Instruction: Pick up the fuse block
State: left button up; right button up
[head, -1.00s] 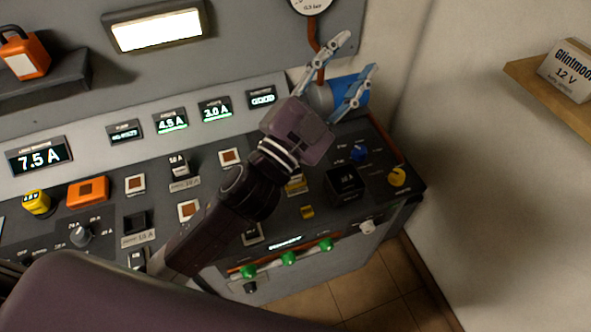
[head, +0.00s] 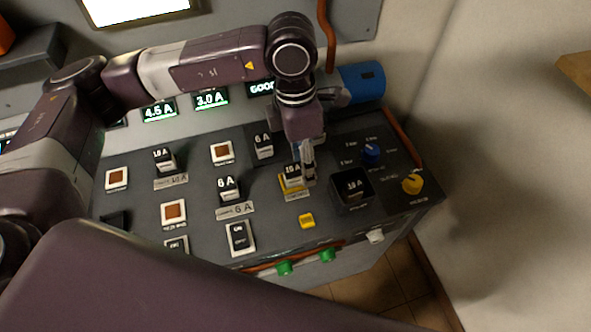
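Several black fuse blocks with white amp labels stand on the dark sloping panel (head: 265,205). One fuse block (head: 293,174), its label seeming to read 10 A, sits at a yellow-edged socket. My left gripper (head: 304,165) points down at this block, with a finger along its right side. The other finger is mostly hidden, so I cannot tell whether they grip it. Other fuse blocks are a 6 A block (head: 228,187), another 6 A block (head: 263,145) and a 10 A block (head: 163,159). My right gripper is not in view.
Blue (head: 370,153) and yellow (head: 412,184) knobs stand farther right. A blue cylinder (head: 362,83) is behind. A yellow button (head: 306,221) is in front.

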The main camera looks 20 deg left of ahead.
aim_at(293, 168)
pick_arm(q)
jog(key=shift+w+a+r+y, duration=0.1)
jog(key=shift+w+a+y, duration=0.2)
jog(key=shift+a, duration=0.3)
jog(key=shift+w+a+y, duration=0.2)
jog(key=shift+w+a, duration=0.05)
jog(key=shift+a, duration=0.3)
jog(key=shift+w+a+f, duration=0.1)
jog(key=shift+a+f, duration=0.1)
jog(key=shift+a, duration=0.15)
jog(key=shift+f+p, duration=0.4)
jog(key=shift+f, duration=0.45)
jog(key=f, duration=0.1)
jog(key=f+p, duration=0.1)
jog(key=f, duration=0.1)
jog(key=f+p, duration=0.1)
jog(key=shift+w+f, duration=0.25)
jog(key=shift+w, duration=0.1)
jog(key=shift+f, duration=0.5)
grip_shut()
